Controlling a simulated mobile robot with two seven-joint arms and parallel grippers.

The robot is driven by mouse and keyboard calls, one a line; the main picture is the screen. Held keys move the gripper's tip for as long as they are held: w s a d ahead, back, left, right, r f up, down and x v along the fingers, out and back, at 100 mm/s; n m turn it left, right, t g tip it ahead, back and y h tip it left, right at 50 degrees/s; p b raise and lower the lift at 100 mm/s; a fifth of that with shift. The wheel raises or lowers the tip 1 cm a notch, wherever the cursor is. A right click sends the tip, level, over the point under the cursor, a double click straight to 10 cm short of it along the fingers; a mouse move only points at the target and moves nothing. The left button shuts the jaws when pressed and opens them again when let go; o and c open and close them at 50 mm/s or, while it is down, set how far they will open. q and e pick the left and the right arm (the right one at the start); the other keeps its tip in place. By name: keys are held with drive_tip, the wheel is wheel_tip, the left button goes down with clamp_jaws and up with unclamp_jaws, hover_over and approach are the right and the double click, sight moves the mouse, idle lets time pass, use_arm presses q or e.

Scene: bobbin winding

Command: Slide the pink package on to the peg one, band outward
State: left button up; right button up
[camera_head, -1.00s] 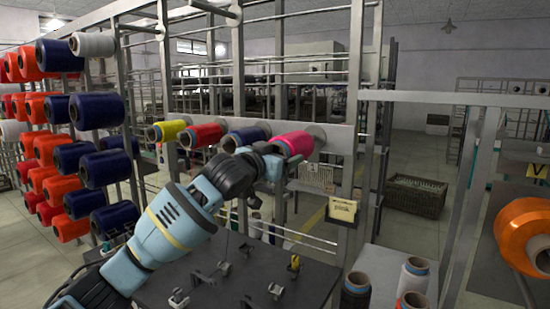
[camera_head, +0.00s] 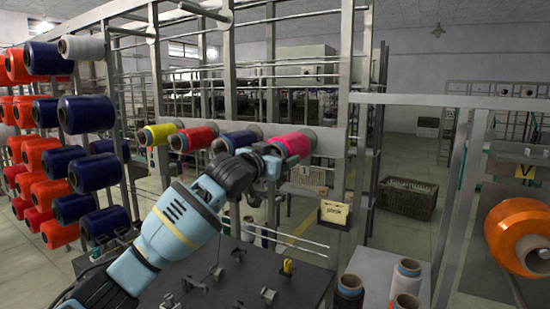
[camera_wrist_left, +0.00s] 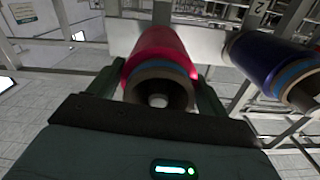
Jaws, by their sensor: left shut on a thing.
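The pink package (camera_head: 291,147) is at the right end of a row on the grey rail, in front of a round disc. In the left wrist view the package (camera_wrist_left: 158,52) shows its brown tube end and a blue band towards the camera, away from the rail. A pale peg end (camera_wrist_left: 158,100) shows inside the tube's bore, so the package is around the peg. My left gripper (camera_head: 277,162) is shut on the pink package, with one finger on each side in the wrist view (camera_wrist_left: 160,97). My right gripper is not in view.
Blue (camera_head: 236,142), red (camera_head: 193,138) and yellow (camera_head: 160,134) packages hang left of the pink one. A rack with orange and dark blue packages stands at the left. A dark table (camera_head: 240,285) lies below my arm. A large orange package (camera_head: 515,232) is at right.

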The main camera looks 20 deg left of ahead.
use_arm(q)
drive_tip(key=shift+w+d, duration=0.2)
drive_tip(key=shift+w, duration=1.15)
drive_tip(key=shift+f, duration=0.4)
drive_tip(key=o, duration=1.4)
drive_tip(key=shift+o, duration=0.3)
drive_tip(key=shift+f, duration=0.1)
drive_tip(key=s+a, duration=0.1)
drive_tip(key=s, duration=0.7)
drive_tip(key=shift+p, duration=0.3)
drive_tip(key=shift+w, duration=0.1)
